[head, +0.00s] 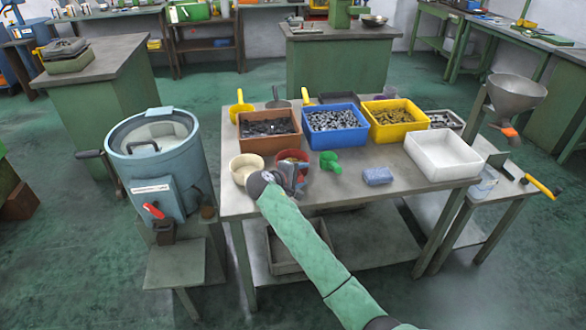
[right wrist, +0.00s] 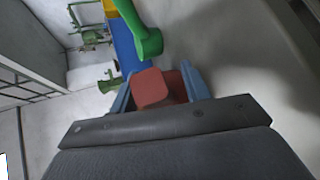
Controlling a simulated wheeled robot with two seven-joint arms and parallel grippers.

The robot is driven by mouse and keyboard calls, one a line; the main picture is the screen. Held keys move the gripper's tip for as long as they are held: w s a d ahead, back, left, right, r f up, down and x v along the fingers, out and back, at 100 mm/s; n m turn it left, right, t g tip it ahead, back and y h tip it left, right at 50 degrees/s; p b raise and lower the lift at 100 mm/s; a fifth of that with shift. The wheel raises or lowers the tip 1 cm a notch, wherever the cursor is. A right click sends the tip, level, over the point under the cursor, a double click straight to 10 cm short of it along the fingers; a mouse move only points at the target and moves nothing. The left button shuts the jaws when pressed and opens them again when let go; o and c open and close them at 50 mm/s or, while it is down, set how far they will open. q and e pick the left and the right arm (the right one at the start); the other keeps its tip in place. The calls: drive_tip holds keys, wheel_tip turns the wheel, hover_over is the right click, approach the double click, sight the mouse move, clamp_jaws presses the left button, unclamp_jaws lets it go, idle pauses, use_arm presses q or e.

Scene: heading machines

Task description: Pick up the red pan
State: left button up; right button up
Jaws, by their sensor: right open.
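The red pan (head: 291,155) stands near the front left of the metal work table, partly hidden behind my right gripper (head: 296,172). In the right wrist view the red pan (right wrist: 152,88) shows as a rounded red shape between the two blue-grey fingers of my right gripper (right wrist: 160,85). The fingers are open, one on each side of the red part. I cannot tell whether they touch it. My left gripper is in neither view.
On the table (head: 345,195), a cream bowl (head: 242,167) stands left of the red pan and a green scoop (head: 331,161) right of it. Brown (head: 268,139), blue (head: 337,139) and yellow (head: 393,134) bins stand behind. A blue block (head: 378,176) and white bin (head: 443,166) lie right.

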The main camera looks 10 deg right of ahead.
clamp_jaws()
drive_tip(key=shift+r, duration=0.1)
drive_tip(key=shift+r, duration=0.2)
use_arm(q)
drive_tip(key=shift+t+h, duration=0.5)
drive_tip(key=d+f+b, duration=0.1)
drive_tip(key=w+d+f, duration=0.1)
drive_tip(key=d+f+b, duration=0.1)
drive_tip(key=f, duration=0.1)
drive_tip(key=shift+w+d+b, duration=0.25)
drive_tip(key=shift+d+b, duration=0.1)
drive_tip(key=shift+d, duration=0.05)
use_arm(e)
drive_tip(key=s+d+r, duration=0.8)
drive_tip(key=r, duration=0.2)
drive_tip(key=shift+d+r, duration=0.25)
